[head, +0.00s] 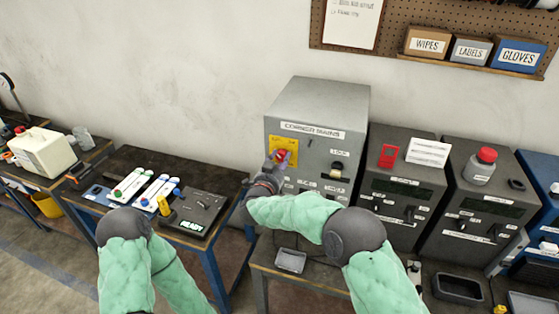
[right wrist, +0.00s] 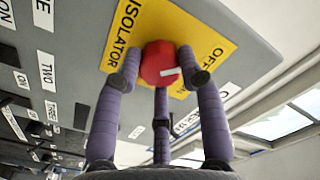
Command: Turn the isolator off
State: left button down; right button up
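The isolator is a red knob (head: 282,155) on a yellow plate (head: 291,144) on the front of the grey "Corner Mains" cabinet (head: 345,100). In the right wrist view the red knob (right wrist: 157,62) has a white mark pointing right, towards the side of the yellow plate (right wrist: 200,30) lettered "OFF". My right gripper (right wrist: 160,68) has its three purple fingers around the knob, with the tips against or very close to its sides. In the head view the right gripper (head: 277,165) partly covers the knob. My left gripper is not in view; only its green-sleeved arm shows.
Other labelled switches fill the cabinet front beside the knob. A low table (head: 135,165) at left carries white strips and a box marked "READY".

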jog(key=o, duration=0.4)
jog(key=shift+d+r, duration=0.1)
jog(key=shift+d, duration=0.05)
jog(key=shift+s+a, duration=0.2)
jog(key=v, duration=1.1)
jog(key=shift+s, duration=0.25)
